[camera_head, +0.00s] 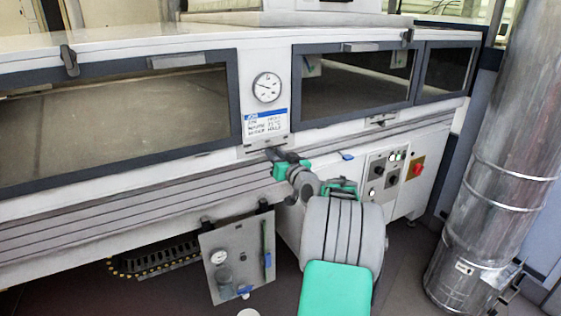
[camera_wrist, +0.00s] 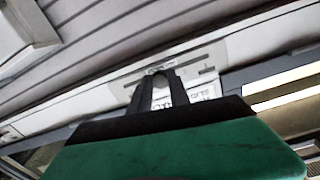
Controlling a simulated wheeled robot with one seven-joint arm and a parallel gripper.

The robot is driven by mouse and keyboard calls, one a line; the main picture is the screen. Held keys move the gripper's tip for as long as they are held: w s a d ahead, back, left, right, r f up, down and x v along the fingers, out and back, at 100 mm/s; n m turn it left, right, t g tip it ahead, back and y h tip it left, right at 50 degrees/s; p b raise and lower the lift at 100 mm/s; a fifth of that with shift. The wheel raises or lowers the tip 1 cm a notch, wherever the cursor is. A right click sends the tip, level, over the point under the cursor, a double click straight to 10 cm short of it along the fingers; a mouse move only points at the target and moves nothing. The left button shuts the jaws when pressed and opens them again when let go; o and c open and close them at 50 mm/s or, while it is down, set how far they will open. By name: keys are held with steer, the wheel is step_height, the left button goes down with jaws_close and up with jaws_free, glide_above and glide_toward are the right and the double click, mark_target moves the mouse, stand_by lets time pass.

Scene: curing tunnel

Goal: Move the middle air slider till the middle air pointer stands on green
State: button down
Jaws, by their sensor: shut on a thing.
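The middle air slider's slotted plate (camera_head: 250,150) is on the white machine front, below a round dial (camera_head: 267,87) and a printed label. My gripper (camera_head: 274,153) reaches this plate and covers part of it. In the wrist view, my gripper's two dark fingers (camera_wrist: 158,84) are shut around a small rounded knob (camera_wrist: 159,73) at the slot of the plate (camera_wrist: 208,58). The dial has a white face and a dark pointer directed to the left and slightly up. It is too small to make out a green zone.
Another slotted plate (camera_head: 382,121) is farther right under the windows. A control panel (camera_head: 384,172) with knobs and a red switch (camera_head: 417,167) is right of my arm. A hanging panel (camera_head: 238,262) is low at left; a metal duct (camera_head: 497,160) stands at right.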

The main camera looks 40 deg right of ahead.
steer(key=shift+w+a, duration=0.1)
steer(key=shift+a, duration=0.15)
steer(key=c, duration=1.2)
jaws_free()
steer(key=shift+c, duration=0.2)
steer(key=v, duration=0.8)
